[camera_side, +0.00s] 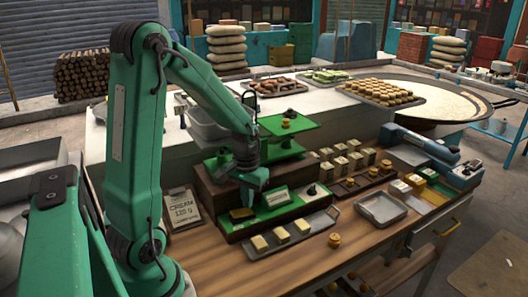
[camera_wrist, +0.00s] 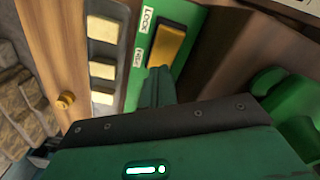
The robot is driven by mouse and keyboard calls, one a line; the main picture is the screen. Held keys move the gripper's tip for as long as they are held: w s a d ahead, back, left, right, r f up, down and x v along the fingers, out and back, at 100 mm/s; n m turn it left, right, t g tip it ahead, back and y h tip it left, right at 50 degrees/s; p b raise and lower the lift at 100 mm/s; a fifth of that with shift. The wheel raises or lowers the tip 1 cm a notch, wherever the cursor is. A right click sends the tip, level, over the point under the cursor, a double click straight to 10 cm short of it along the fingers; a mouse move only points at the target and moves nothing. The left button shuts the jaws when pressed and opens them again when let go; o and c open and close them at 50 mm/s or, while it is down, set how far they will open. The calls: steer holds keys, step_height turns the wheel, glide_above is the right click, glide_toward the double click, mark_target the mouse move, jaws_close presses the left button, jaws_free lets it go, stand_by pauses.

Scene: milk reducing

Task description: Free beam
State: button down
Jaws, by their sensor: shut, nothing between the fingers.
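The balance has a dark wooden base and green parts; its raised green pan (camera_side: 300,122) carries a small golden weight (camera_side: 286,123). On the green front strip (camera_side: 270,212) lies a yellow lock paddle (camera_side: 241,213). In the wrist view the paddle (camera_wrist: 172,44) sits in a green panel, beside a white LOCK label (camera_wrist: 148,20) and a second small label (camera_wrist: 138,58). My gripper (camera_side: 256,204) points down over the strip, just right of the paddle. Its shut, empty fingers (camera_wrist: 159,80) are close to the paddle's near end; contact is unclear. The beam itself is largely hidden by my arm.
A tray with three pale blocks (camera_side: 282,235) lies in front of the balance. A brass weight (camera_side: 334,240) stands on the table beside an empty metal tray (camera_side: 382,209). A CREAM card (camera_side: 183,210) stands left. Weights in a wooden rack (camera_side: 377,174) are at right.

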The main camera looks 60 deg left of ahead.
mark_target(248, 211)
steer(key=shift+r, duration=2.9)
steer(key=shift+r, duration=0.1)
steer(key=s+d+r+m+t, duration=0.2)
steer(key=s+d+r+m, duration=0.1)
steer(key=d+r, duration=0.2)
steer(key=s+d+r+m+t, duration=0.3)
steer(key=d+r, duration=0.3)
steer(key=d, duration=0.3)
steer(key=shift+s+d+t, duration=0.2)
steer(key=shift+s+t, duration=0.1)
steer(key=shift+s, duration=0.35)
